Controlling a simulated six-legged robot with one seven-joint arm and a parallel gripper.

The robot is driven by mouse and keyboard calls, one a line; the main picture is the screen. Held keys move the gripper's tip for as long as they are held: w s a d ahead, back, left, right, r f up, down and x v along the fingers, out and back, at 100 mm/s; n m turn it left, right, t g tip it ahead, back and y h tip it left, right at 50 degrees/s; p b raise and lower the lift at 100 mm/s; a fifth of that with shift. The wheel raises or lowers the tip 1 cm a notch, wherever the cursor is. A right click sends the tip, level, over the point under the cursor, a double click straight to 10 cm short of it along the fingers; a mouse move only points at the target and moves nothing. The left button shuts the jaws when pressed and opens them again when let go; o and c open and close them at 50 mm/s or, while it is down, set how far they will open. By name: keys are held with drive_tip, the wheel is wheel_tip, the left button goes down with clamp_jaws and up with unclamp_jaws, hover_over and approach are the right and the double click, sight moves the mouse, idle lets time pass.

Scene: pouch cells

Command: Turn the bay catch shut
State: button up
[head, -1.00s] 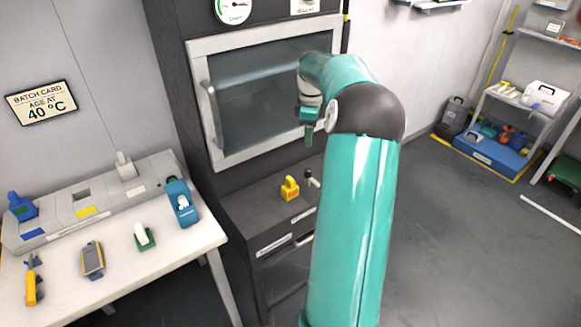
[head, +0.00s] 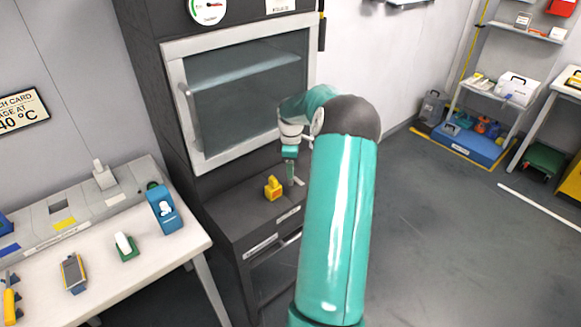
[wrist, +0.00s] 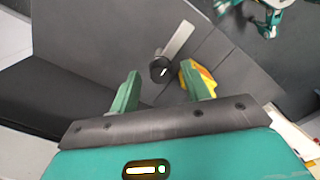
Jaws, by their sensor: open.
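The bay catch (wrist: 161,70) shows in the wrist view as a dark round knob with a white mark. A pale grey bar (wrist: 179,40) runs from beside it up and to the right. I cannot tell whether they touch. My gripper (wrist: 160,74) is open and empty, its two green fingers on either side of the knob in the picture. In the head view my gripper (head: 290,172) points down over the ledge, right of the yellow block (head: 273,188), and largely hides the catch. The yellow block also shows in the wrist view (wrist: 203,80), just behind the right finger.
The cabinet's glass door (head: 245,95) stands above the ledge (head: 232,207) and looks closed. A white table (head: 150,262) with several small devices and a grey rack is at the left. Open floor (head: 450,240) lies to the right. Shelves with boxes stand at the far right.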

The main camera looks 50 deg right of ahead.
drive_tip(key=shift+f, duration=0.25)
drive_tip(key=c, duration=1)
